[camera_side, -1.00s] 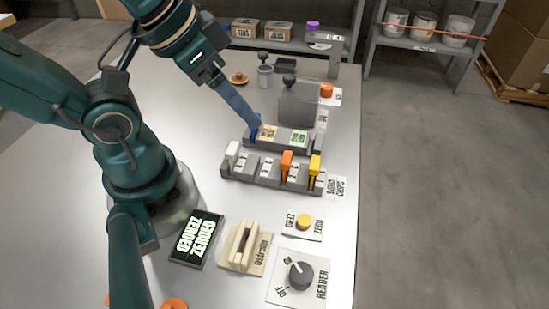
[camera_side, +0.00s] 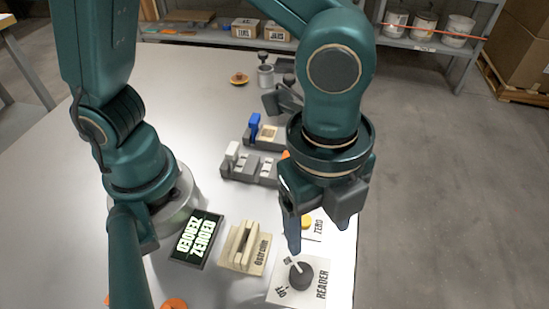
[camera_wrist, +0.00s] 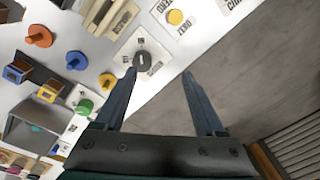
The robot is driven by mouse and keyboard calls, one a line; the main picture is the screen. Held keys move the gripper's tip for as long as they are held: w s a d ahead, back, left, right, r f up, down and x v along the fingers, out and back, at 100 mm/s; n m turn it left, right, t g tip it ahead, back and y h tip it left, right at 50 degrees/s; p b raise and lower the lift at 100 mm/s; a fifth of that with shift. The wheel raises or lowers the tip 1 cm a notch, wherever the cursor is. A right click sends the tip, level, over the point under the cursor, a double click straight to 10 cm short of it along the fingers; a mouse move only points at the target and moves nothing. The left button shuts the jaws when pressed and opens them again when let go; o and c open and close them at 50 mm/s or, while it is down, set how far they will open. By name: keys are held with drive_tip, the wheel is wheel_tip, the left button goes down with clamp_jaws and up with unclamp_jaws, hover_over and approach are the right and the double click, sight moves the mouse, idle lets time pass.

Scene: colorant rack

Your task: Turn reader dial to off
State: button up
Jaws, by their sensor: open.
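The reader dial (camera_side: 301,277) is a round dark grey knob with a white pointer, on a white plate (camera_side: 322,268) marked READER at the table's front right. The pointer aims to the upper left, at a small label; another label, apparently OFF, is at the plate's lower left. My gripper (camera_side: 318,238) is open and empty, pointing down above and just behind the dial. In the wrist view the dial (camera_wrist: 142,61) lies close to the left fingertip, and the open gripper (camera_wrist: 159,72) has bare space between its fingers. I see no clear contact.
A yellow button (camera_side: 306,222) on the ZERO plate is partly behind my fingers. A cream Ostrolite block (camera_side: 243,248) and a lit ZEROED display (camera_side: 196,240) stand left of the dial. A blue piece (camera_side: 254,127) stands in the rear rack. The table's right edge is close.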

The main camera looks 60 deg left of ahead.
sight(301, 272)
drive_tip(key=shift+s+d+f+m+g+y, duration=0.15)
drive_tip(key=shift+s+d+f+m, duration=0.15)
drive_tip(key=shift+s+f, duration=0.3)
drive_tip(key=shift+s+d+f+m+g+y, duration=0.15)
drive_tip(key=shift+s+d+f+m, duration=0.1)
drive_tip(key=shift+s+f, duration=0.5)
drive_tip(key=shift+f, duration=2.25)
clamp_jaws()
